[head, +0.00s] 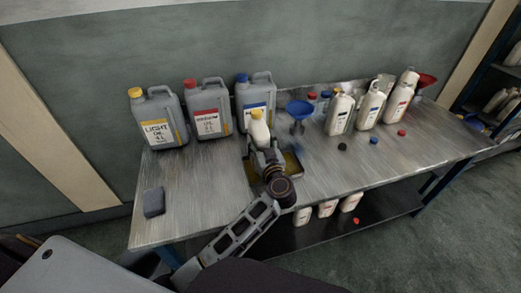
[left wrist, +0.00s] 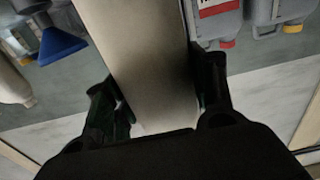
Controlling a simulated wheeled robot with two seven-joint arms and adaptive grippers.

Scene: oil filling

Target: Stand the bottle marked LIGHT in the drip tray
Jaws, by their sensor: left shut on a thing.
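My left gripper (head: 265,157) is shut on a cream-white bottle (head: 260,132) with a yellow cap. The bottle also fills the middle of the left wrist view (left wrist: 151,62), between the two fingers (left wrist: 160,98). In the head view it is roughly upright, with its lower part hidden behind my gripper. No label shows on it. The drip tray (head: 299,176), shallow with yellowish oil inside, is on the bench around and below my gripper. I cannot tell whether the bottle touches the tray. My right gripper is not in view.
Grey canisters marked LIGHT (head: 158,120), MEDIUM (head: 207,108) and one with a blue cap (head: 256,98) stand behind. A blue funnel (head: 299,109) and white bottles (head: 339,114) stand to the right. Loose caps (head: 374,141) and a dark block (head: 154,202) lie on the bench.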

